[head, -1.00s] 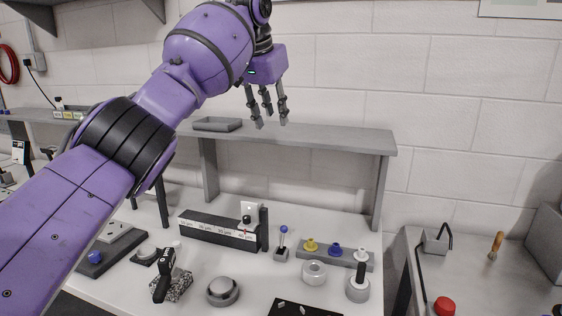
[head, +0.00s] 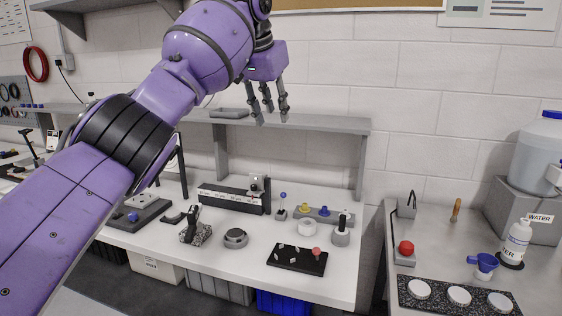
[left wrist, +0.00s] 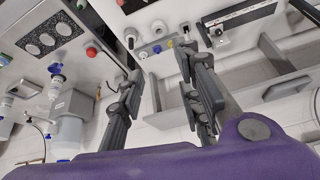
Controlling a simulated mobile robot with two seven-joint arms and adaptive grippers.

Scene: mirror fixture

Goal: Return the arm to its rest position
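My left arm comes in from the left in the head view, purple and bent, raised over the bench. My left gripper (head: 270,115) hangs fingers down in front of the grey shelf, above the bench top. Its grey fingers are spread apart with nothing between them. In the left wrist view the left gripper (left wrist: 160,66) also shows open and empty, with the bench and shelf beyond it. My right gripper is in neither view.
The white bench (head: 200,268) carries a black plate (head: 297,259), a grey round knob (head: 235,238) and a long dark labelled block (head: 228,198). The grey shelf (head: 320,123) stands behind. A side counter at right holds a water bottle (head: 516,242) and a red button (head: 406,247).

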